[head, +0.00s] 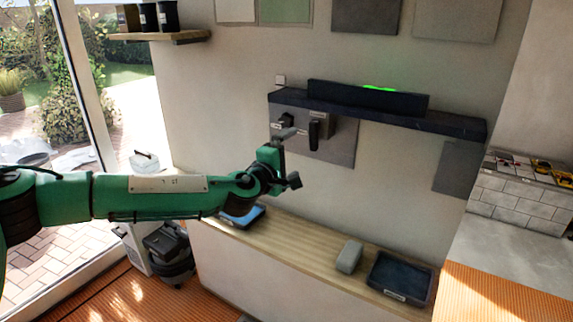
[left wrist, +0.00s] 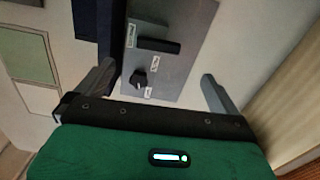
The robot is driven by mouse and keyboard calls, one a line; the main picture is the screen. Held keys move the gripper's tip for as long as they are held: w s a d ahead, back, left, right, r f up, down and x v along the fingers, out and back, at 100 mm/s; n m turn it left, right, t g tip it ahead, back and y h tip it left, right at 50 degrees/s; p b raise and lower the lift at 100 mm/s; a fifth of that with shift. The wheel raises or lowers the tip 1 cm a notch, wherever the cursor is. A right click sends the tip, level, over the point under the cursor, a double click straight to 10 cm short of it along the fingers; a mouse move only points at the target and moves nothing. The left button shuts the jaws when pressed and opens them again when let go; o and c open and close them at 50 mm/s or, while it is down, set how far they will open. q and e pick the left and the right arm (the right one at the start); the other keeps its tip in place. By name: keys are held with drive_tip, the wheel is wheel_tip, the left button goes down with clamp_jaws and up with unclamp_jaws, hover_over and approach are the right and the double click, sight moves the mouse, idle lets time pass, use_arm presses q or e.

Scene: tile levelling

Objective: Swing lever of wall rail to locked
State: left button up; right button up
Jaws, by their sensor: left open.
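The dark wall rail (head: 460,124) runs along the wall, with a grey panel (head: 339,147) under its left part. On the panel are a black lever (head: 313,135), hanging about straight down, and a black round knob (head: 286,119) to its left. The lever also shows in the left wrist view (left wrist: 158,45), with the knob (left wrist: 138,78) nearer to me. Small labels sit beside both, too small to read. My left gripper (head: 289,158) is open and empty, in front of the panel's lower left. Its fingers stand wide apart in the left wrist view (left wrist: 157,73). My right gripper is out of view.
A black bar with a green light (head: 400,102) sits on the rail. Below, a wooden ledge (head: 305,258) carries a blue tray (head: 243,216), a grey block (head: 349,257) and a dark tray (head: 401,279). A tile display (head: 520,195) stands at the right.

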use_arm(q)
drive_tip(key=shift+v, duration=0.85)
drive_tip(key=shift+d, duration=0.1)
